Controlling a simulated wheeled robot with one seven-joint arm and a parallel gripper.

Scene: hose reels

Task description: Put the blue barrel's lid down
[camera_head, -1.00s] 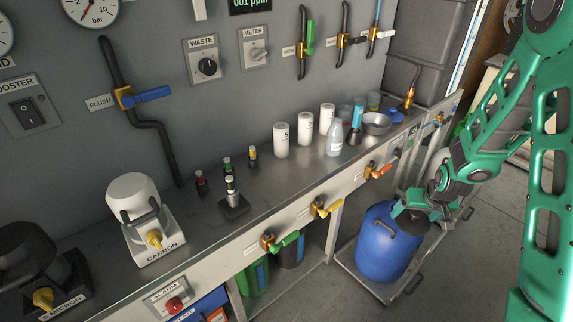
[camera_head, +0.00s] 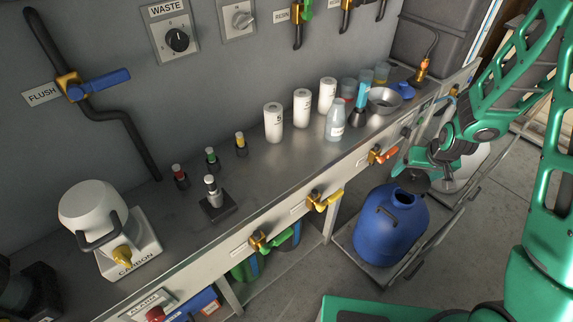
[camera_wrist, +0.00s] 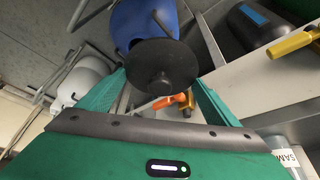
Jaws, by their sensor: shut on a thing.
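The blue barrel (camera_head: 388,232) stands upright on a low trolley below the bench in the head view, with its round top opening uncovered. The dark round lid (camera_head: 416,184) is up and behind the barrel opening, apart from it. My gripper (camera_head: 420,168) is shut on the lid. In the wrist view the lid (camera_wrist: 162,62) sits between my two green fingers, its central knob facing the camera. There it partly hides the blue barrel (camera_wrist: 130,22) behind it.
A white barrel (camera_head: 468,165) stands behind the blue one, also seen in the wrist view (camera_wrist: 82,72). The bench front carries an orange-handled valve (camera_head: 384,155) close to my gripper and a yellow-handled valve (camera_head: 325,201). The bench metal bowl (camera_head: 384,101) stands near a blue lid (camera_head: 403,88).

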